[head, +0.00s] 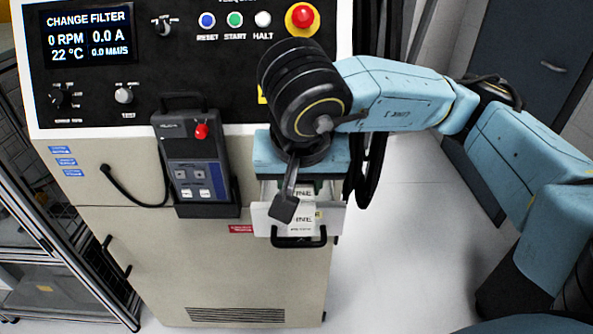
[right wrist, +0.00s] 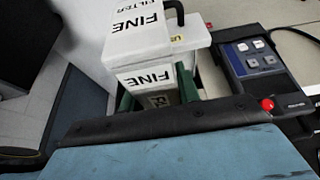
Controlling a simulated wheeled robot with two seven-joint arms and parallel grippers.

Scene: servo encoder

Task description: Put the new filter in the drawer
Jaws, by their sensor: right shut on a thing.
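The new filter is a white box marked FINE (head: 302,220). It also shows in the right wrist view (right wrist: 143,45), between green finger pads. My right gripper (head: 300,184) is shut on it, and its fingers also show in the right wrist view (right wrist: 158,94). The drawer (head: 335,217) is pulled out of the cabinet below the gripper, with a black handle on its front. The filter overlaps the drawer front in the head view; its lower end is hidden, so I cannot tell how deep it sits or whether it touches. My left gripper is out of view.
A grey handheld control box (head: 190,160) with a red knob hangs just left of the drawer. The cabinet panel (head: 200,75) above has buttons, a red emergency stop and a screen reading CHANGE FILTER. Clear floor (head: 410,210) lies to the right.

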